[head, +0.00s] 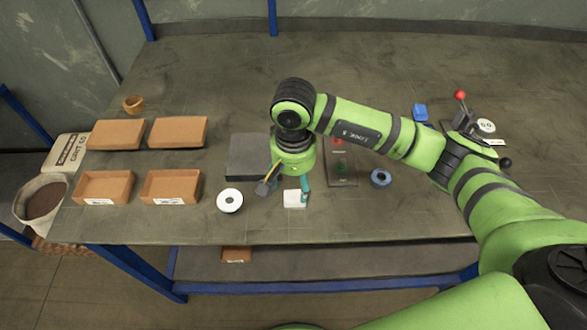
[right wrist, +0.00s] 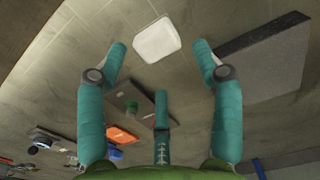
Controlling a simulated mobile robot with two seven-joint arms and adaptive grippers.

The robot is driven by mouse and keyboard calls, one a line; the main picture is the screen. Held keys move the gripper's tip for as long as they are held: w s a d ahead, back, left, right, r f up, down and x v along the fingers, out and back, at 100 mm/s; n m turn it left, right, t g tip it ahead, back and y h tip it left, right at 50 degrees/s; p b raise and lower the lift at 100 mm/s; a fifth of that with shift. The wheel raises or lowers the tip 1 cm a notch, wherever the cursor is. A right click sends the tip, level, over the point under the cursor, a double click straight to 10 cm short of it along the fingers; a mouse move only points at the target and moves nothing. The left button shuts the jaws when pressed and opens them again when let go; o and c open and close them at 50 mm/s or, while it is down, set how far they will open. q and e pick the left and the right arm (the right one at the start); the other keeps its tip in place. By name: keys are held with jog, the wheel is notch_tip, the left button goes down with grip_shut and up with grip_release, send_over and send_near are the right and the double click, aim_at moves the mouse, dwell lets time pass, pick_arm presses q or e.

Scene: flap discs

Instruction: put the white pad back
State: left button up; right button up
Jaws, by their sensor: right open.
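The white pad (head: 295,199) is a small pale block with rounded corners, lying on the table near the front edge. My right gripper (head: 286,184) is above the table at the pad, with a teal finger close to the pad's back edge. In the right wrist view the white pad (right wrist: 157,37) lies just beyond and between the spread teal fingertips (right wrist: 160,52). The fingers are open with nothing held; I cannot tell the exact height above the pad. My left gripper is not in view.
A dark grey slab (head: 245,172) lies behind the gripper to the left. A white disc (head: 229,201) lies left of the pad. A button panel (head: 342,172) and a blue ring (head: 380,178) are to the right. Open brown trays (head: 104,201) stand at the left.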

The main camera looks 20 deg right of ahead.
aim_at(293, 196)
notch_tip(293, 196, up, 6)
jog(key=b, duration=0.1)
jog(key=shift+r+b, duration=0.15)
jog(key=shift+b, duration=0.15)
